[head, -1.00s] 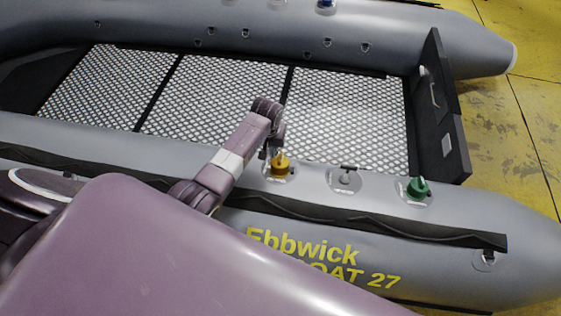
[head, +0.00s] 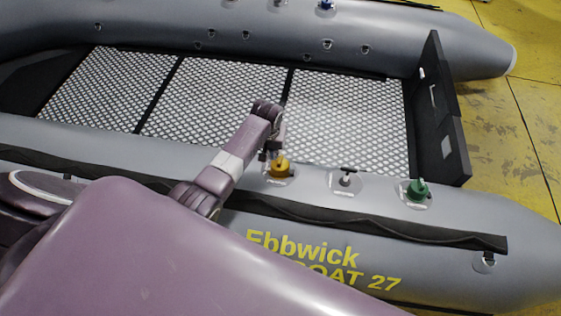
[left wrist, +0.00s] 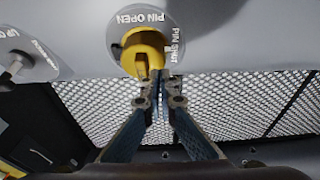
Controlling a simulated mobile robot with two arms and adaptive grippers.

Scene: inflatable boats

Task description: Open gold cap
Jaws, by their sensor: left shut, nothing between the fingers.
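The gold cap (head: 279,168) sits on a round valve plate on the near grey tube of the boat. It also shows in the left wrist view (left wrist: 138,46), on a grey plate lettered "PIN OPEN" and "PIN SHUT". Its raised tab points toward the fingertips. My left gripper (head: 264,156) is shut and empty just left of the cap in the head view. In the left wrist view its fingertips (left wrist: 153,76) are together at the cap's lower edge, overlapping the tab; whether they touch it is unclear. My right gripper is not in view.
A grey-capped valve (head: 346,181) and a green cap (head: 418,189) sit to the right along the same tube. The patterned floor panels (head: 345,120) lie behind. A dark transom board (head: 438,125) stands at the right.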

